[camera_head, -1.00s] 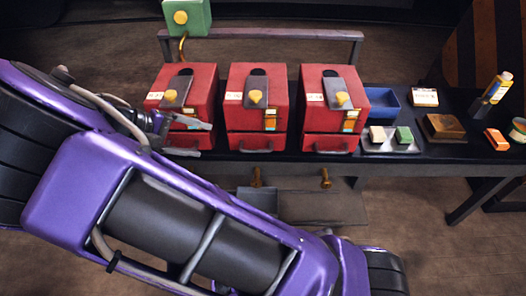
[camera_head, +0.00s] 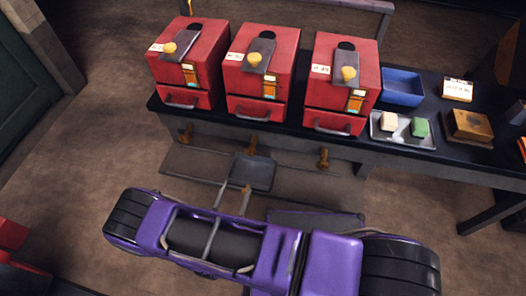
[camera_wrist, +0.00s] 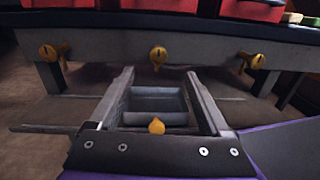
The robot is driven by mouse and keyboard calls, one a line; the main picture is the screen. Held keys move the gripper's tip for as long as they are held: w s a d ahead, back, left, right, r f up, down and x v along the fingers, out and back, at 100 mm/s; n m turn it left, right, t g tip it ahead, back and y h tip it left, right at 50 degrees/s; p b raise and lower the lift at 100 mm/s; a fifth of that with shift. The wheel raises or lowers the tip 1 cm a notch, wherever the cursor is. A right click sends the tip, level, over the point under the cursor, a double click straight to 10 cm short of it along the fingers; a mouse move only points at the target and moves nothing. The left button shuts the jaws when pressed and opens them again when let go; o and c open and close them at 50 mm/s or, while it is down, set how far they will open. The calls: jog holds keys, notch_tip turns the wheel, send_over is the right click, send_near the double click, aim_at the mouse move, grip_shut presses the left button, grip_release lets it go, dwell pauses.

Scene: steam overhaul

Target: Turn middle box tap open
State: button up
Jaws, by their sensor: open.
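Three brass taps hang under the front edge of the bench. The middle tap (camera_head: 251,145) is below the middle red box (camera_head: 258,65) and above a grey tray. In the wrist view the middle tap (camera_wrist: 158,55) is straight ahead, just beyond and above the gap between my fingers. My gripper (camera_head: 234,186) is open and empty, in front of and below the taps. Its two fingers also show in the wrist view (camera_wrist: 159,73), wide apart and not touching the tap.
The left tap (camera_head: 186,133) and right tap (camera_head: 323,158) stand well to each side. A grey tray (camera_head: 252,173) sits on the low shelf (camera_head: 300,189) under the middle tap. Red boxes, a blue bin (camera_head: 402,87) and small items fill the bench top.

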aim_at(250, 153)
jog(key=shift+n+y, duration=0.4)
jog(key=shift+n, duration=0.1)
jog(key=w+d, duration=0.1)
jog(key=w, duration=0.4)
jog(key=w+d+f, duration=0.1)
jog(key=w, duration=0.5)
jog(key=w+b, duration=0.1)
jog(key=w, duration=0.4)
jog(key=shift+w+d+f, duration=0.15)
jog(key=shift+d+f, duration=0.1)
jog(key=shift+d, duration=0.15)
grip_shut()
